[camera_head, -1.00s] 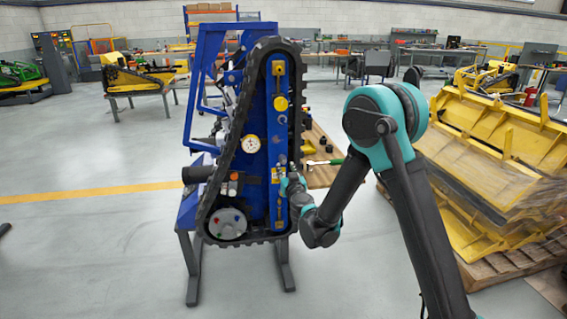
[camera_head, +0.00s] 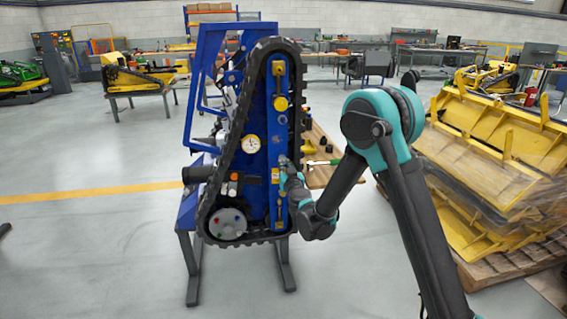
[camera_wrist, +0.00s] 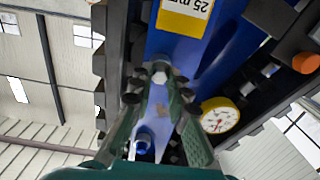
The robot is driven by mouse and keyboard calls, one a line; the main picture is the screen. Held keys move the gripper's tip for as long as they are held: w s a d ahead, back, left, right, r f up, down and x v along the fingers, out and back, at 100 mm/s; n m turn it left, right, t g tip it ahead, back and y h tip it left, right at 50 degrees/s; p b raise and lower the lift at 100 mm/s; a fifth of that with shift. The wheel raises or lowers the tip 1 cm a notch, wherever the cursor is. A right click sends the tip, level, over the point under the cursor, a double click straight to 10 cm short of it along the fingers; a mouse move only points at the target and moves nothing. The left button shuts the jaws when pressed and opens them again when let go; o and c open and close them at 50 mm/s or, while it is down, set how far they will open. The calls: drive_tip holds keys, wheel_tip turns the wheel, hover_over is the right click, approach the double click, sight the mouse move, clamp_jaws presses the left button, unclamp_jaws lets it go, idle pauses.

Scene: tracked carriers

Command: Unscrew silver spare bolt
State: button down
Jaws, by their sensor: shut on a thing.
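The silver spare bolt (camera_wrist: 160,74) shows in the wrist view as a small light hex head on the blue plate of the track carrier. My gripper (camera_wrist: 157,84) has its fingertips on either side of it and is shut on it. In the head view my gripper (camera_head: 284,163) is at the front of the blue carrier plate (camera_head: 278,120), right of the dial gauge. The bolt itself is too small and covered there to make out. How far it is threaded in does not show.
A dial gauge (camera_wrist: 220,116) and a yellow-white label (camera_wrist: 186,14) are close to my fingers. The black track (camera_head: 225,150) runs around the plate. A wooden table (camera_head: 322,172) with tools stands behind. Stacked yellow parts (camera_head: 490,150) are at the right. Open floor lies left.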

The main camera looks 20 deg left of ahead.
drive_tip(key=n, duration=0.6)
drive_tip(key=shift+n, duration=0.3)
drive_tip(key=n, duration=0.3)
drive_tip(key=shift+n, duration=0.3)
drive_tip(key=n, duration=0.4)
drive_tip(key=c, duration=1.6)
unclamp_jaws()
drive_tip(key=shift+c, duration=0.2)
